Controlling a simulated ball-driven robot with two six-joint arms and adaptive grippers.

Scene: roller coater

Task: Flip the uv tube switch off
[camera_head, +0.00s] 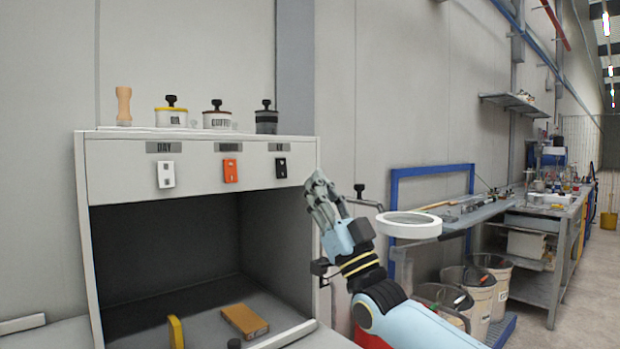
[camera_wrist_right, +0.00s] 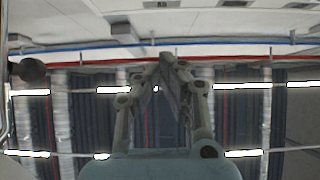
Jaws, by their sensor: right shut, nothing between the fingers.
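Three switches sit on the front panel of a grey cabinet (camera_head: 200,168): a white one (camera_head: 166,174), an orange one (camera_head: 230,171) and a black one (camera_head: 281,168). Each has a small label above it. My right gripper (camera_head: 318,180) is just right of the cabinet's front edge, pointing up, apart from the black switch. It is shut and empty; its fingertips also meet in the right wrist view (camera_wrist_right: 168,60). My left gripper is not in view.
Jars (camera_head: 217,117) and a wooden piece (camera_head: 124,105) stand on the cabinet top. Inside the open cabinet lie a brown block (camera_head: 244,321) and a yellow handle (camera_head: 176,332). A round white ring-shaped lamp or magnifier (camera_head: 409,225) is close to the right of my right gripper.

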